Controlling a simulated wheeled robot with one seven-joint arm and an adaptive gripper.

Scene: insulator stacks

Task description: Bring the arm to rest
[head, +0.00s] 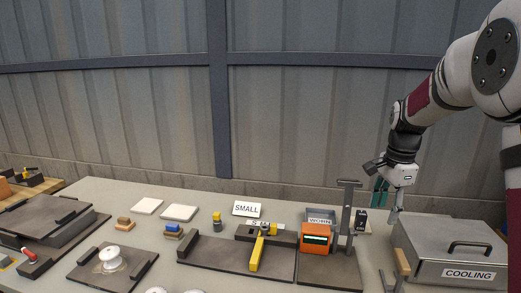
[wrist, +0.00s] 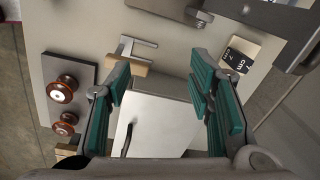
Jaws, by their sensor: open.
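My arm reaches in from the right of the head view, and my gripper (head: 388,192) hangs above the right part of the table, behind the box labelled COOLING (head: 440,257). In the wrist view my gripper (wrist: 163,85) has its two teal-padded fingers spread wide, with nothing held between them. A pale lid with a dark handle (wrist: 150,135) shows below and between the fingers.
The table (head: 200,190) holds an orange device (head: 316,238), a tall grey stand (head: 346,215), a yellow-handled fixture (head: 257,253) and a white insulator (head: 110,258). The wrist view shows brown insulators (wrist: 63,90) on a grey plate. A corrugated wall (head: 120,120) stands behind.

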